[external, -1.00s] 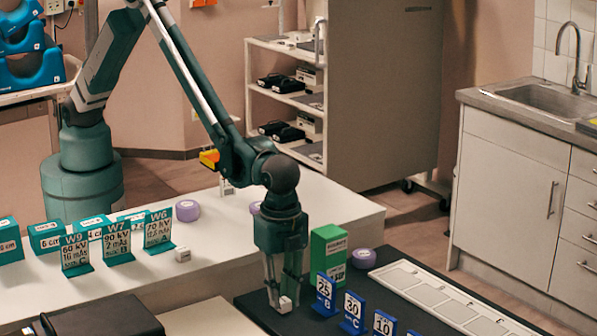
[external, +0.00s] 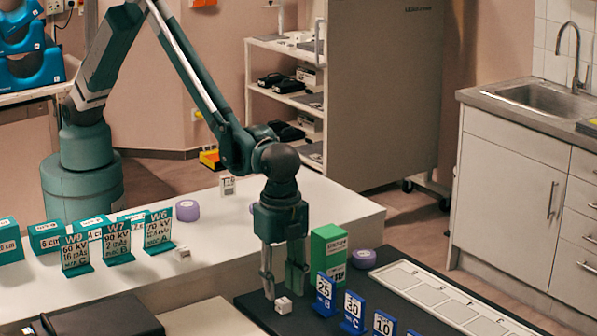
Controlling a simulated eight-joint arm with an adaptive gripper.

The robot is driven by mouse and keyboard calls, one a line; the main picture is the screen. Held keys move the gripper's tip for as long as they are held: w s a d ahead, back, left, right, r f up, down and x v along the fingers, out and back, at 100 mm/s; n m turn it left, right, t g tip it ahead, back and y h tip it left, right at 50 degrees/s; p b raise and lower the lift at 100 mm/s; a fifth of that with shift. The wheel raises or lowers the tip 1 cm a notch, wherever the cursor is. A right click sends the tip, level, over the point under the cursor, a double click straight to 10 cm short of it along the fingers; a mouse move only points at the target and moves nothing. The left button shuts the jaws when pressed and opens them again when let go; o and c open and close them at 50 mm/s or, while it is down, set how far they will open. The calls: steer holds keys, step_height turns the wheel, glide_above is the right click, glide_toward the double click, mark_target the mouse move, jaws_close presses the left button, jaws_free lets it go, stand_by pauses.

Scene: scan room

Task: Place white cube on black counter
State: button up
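A small white cube (external: 283,305) with dark markings rests on the black counter (external: 262,317), near its left edge. My gripper (external: 284,293) is just above and behind the cube, pointing down. Its two fingers are spread apart, and the cube sits at their tips, appearing free of them. A second small white cube (external: 183,254) lies on the white table (external: 225,262), to the left.
Blue number cards (external: 353,313) stand on the counter right of the cube, with a green box (external: 328,250) and a purple roll (external: 364,259) behind. Green cards (external: 117,242) stand on the white table. A pale slotted tray (external: 425,291) lies along the counter's right.

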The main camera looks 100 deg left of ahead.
mark_target(283, 298)
step_height(283, 298, up, 9)
steer(key=shift+r+p, duration=0.2)
steer(key=shift+p, duration=0.2)
stand_by(0.6)
steer(key=shift+a+r, duration=0.1)
steer(key=s+a+r+n+t, duration=0.1)
steer(key=s+a+r, duration=0.2)
steer(key=a+r, duration=0.55)
steer(key=s+a+r+n+t+h, duration=0.15)
steer(key=s+a+r, duration=0.35)
steer(key=a, duration=0.7)
steer(key=s+a+r+n+t+y, duration=0.1)
steer(key=s+a+r+n, duration=0.1)
steer(key=a+r, duration=0.75)
steer(key=s+a+f+n+t, duration=0.1)
steer(key=s+a+n+t, duration=0.1)
steer(key=s+a, duration=0.9)
steer(key=s+a+f+n+t, duration=0.1)
steer(key=s+a+f+n, duration=0.1)
steer(key=s+a, duration=0.9)
steer(key=shift+s+a+f+t, duration=0.2)
steer(key=shift+s+f+t, duration=0.15)
steer(key=shift+s, duration=0.25)
